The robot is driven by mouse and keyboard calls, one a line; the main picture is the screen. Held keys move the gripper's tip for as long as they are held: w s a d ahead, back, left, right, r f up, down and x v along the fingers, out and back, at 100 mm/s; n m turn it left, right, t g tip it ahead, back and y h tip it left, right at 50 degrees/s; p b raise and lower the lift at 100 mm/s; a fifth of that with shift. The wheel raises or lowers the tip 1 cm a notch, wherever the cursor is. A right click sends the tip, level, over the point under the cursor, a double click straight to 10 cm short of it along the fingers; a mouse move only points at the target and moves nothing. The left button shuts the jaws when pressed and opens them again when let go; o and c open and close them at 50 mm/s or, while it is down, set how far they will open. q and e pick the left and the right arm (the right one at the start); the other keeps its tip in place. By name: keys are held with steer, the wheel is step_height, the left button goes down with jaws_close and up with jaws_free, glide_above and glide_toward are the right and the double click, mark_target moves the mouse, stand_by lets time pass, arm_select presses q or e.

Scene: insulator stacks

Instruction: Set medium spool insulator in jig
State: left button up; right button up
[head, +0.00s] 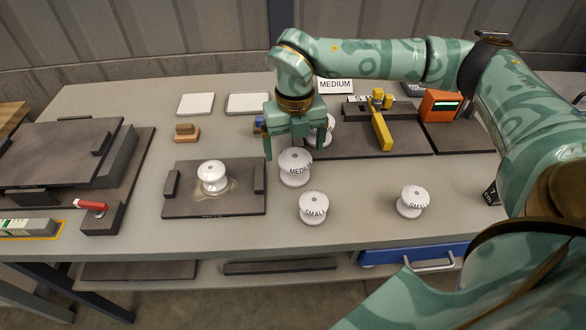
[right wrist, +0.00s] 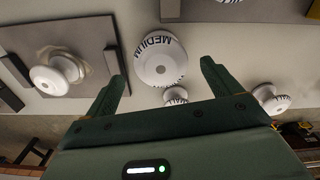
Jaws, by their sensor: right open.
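The white medium spool insulator (head: 296,168), marked MEDIUM, stands upright on the grey table right of the dark jig plate. It also shows in the right wrist view (right wrist: 160,72), ahead of and between the fingers. My right gripper (head: 294,151) is open and empty, just behind and above the spool; I cannot tell whether it touches. Its spread fingers also show in the right wrist view (right wrist: 163,77). The jig plate (head: 235,206) has a block at each side and a white unmarked-looking insulator (head: 212,172) standing at its middle. My left gripper is out of view.
Two small spools stand in front, one near (head: 313,208) and one farther right (head: 411,201). Another white spool (head: 327,138) stands behind the gripper beside a dark plate with a yellow lever (head: 382,131). A red-handled block (head: 100,216) is at left.

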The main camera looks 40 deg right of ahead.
mark_target(295, 166)
step_height(295, 166, down, 7)
steer(key=shift+w+d+f+b, duration=0.1)
steer(key=shift+w+f+b, duration=0.1)
steer(key=shift+b, duration=1.05)
steer(key=shift+s+r, duration=0.15)
steer(key=shift+c, duration=1)
steer(key=c, duration=1.1)
